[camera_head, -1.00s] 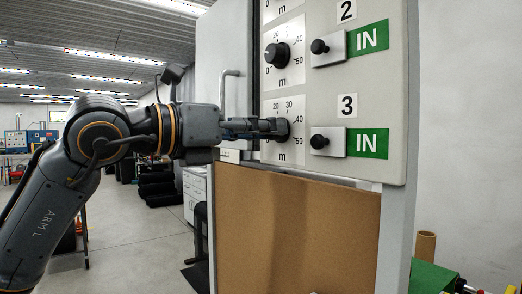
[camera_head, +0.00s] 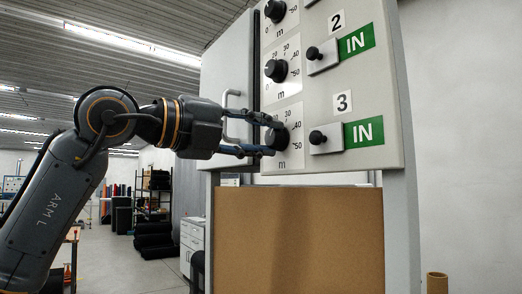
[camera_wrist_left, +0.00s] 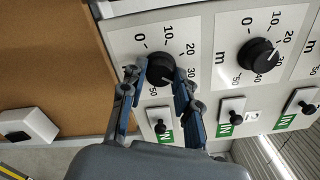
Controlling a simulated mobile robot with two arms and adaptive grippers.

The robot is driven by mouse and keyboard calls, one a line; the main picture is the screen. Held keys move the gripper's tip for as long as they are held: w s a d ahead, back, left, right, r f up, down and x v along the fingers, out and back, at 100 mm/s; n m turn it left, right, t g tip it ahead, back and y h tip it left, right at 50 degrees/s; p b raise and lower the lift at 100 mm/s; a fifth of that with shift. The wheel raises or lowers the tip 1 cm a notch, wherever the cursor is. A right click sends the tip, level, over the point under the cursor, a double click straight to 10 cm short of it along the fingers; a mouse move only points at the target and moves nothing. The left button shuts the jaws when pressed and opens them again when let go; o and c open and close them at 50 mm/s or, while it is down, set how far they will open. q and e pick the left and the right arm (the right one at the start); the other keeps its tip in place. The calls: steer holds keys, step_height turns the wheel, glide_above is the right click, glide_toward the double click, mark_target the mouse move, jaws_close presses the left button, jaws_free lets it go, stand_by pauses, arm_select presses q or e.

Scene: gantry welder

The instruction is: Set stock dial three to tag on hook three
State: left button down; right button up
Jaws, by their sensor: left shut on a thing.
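Stock dial three (camera_head: 281,141) is a black knob on a white plate scaled in metres, left of the "3" label (camera_head: 343,102) on the grey panel. My left gripper (camera_head: 271,137) is shut on this dial, with one finger above it and one below. In the left wrist view the dial (camera_wrist_left: 160,69) sits between the two blue fingers (camera_wrist_left: 160,78). I cannot clearly read its pointer. Hook three and its tag do not show in these frames. My right gripper is not in view.
Dial two (camera_head: 276,70) is just above, with another dial (camera_head: 275,11) higher. A small black knob on a plate (camera_head: 318,137) and a green IN sign (camera_head: 364,132) lie right of dial three. A vertical handle (camera_head: 228,115) is close to my left gripper. A brown board (camera_head: 300,235) is below.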

arm_select(q)
steer(key=shift+n+b, duration=0.75)
steer(key=shift+n, duration=0.55)
steer(key=shift+r, duration=0.1)
steer(key=shift+a, duration=0.1)
steer(key=c, duration=1)
jaws_free()
steer(key=v, duration=1.2)
steer(key=shift+w, duration=0.1)
